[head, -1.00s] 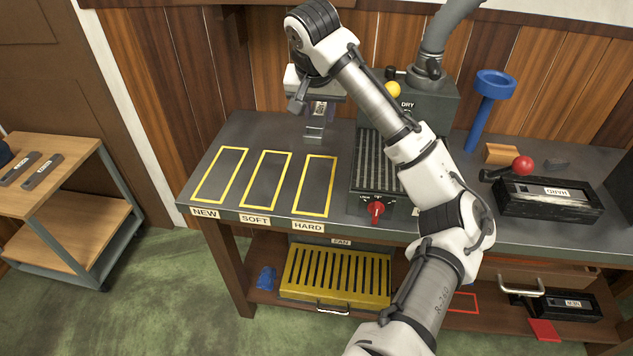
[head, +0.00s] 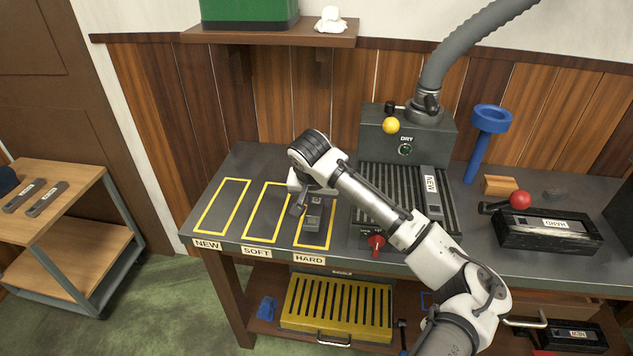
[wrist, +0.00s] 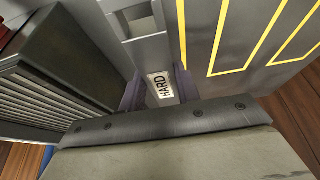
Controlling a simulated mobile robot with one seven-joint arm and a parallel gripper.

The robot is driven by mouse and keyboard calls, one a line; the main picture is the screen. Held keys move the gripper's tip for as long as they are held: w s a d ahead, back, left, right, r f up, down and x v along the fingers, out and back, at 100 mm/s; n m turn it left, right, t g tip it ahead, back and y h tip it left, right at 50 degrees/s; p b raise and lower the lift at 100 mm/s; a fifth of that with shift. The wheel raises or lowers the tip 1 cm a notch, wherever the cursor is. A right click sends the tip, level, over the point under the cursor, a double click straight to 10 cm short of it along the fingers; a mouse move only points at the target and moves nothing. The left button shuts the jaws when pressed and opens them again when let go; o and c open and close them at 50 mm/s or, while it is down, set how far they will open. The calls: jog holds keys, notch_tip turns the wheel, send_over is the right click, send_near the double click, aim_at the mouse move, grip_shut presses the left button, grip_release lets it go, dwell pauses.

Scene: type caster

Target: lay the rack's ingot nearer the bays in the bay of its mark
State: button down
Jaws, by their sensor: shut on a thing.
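My gripper (head: 313,203) is shut on a grey ingot (head: 313,222), over the yellow-outlined HARD bay (head: 329,236). The wrist view shows the held ingot (wrist: 140,40) with a white HARD label between the jaws (wrist: 160,92). Part of the bay is hidden by the ingot and arm; whether the ingot touches the bench I cannot tell. The SOFT bay (head: 248,233) and NEW bay (head: 204,225) are empty in what shows. The slatted rack (head: 385,180) stands right of the bays, with an ingot marked NEW (head: 430,184) on its right side.
A red knob (head: 376,242) is at the rack's front. The grey DRY box (head: 400,140) with a yellow ball and a hose stands behind the rack. A blue post (head: 482,145) and a black box marked HARD (head: 550,228) are to the right. A cart (head: 60,215) stands left.

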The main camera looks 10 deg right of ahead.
jog(key=shift+f, duration=2)
jog(key=shift+f, duration=0.1)
jog(key=c, duration=1)
grip_release()
jog(key=shift+f, duration=0.1)
jog(key=b+v, duration=0.1)
jog(key=v, duration=1.1)
jog(key=shift+s, duration=0.1)
